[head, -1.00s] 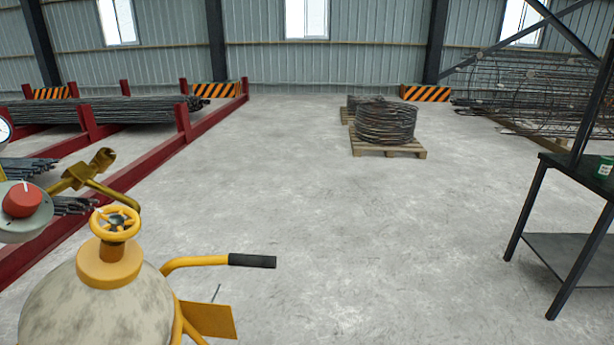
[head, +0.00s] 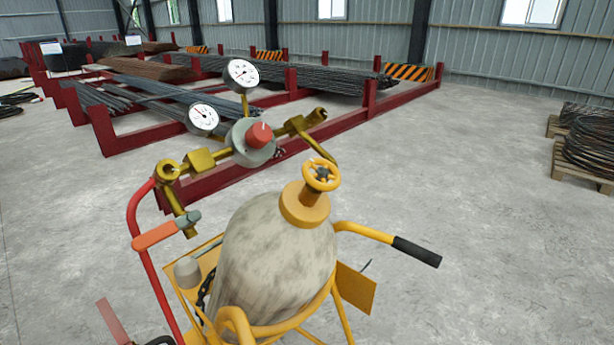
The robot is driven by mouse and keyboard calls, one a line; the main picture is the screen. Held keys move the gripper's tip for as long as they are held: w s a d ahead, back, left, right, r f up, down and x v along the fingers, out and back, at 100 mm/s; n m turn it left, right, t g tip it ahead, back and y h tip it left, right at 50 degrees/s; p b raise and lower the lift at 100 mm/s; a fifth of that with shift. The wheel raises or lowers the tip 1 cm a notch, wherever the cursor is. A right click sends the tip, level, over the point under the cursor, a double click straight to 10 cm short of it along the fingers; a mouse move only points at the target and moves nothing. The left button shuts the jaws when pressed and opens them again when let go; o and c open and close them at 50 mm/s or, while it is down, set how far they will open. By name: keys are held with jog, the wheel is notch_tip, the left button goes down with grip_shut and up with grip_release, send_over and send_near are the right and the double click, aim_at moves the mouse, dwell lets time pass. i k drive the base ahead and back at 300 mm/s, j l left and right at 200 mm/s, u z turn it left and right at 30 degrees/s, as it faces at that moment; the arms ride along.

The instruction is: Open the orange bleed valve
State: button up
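An orange lever handle (head: 155,236) with a grey end sits at the lower end of a brass branch (head: 178,212), left of the gas cylinder (head: 275,260). The lever lies tilted, its right end higher, across the line of the branch. I take it to be the bleed valve. The brass regulator (head: 252,142) has a red knob (head: 259,134) and two round gauges, one upper (head: 242,73) and one lower (head: 202,118). A yellow handwheel (head: 321,175) tops the cylinder. A red hose (head: 146,270) runs down from the brass fitting. My gripper is not in view.
The cylinder stands in a yellow cart with a black-gripped handle (head: 417,252). A faded red bar (head: 115,320) shows at the lower left edge. Red racks (head: 105,130) with rebar stand behind. A wire coil on a pallet (head: 585,185) is far right. Floor at right is clear.

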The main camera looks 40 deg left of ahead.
aim_at(147, 240)
jog(key=u, duration=1.4)
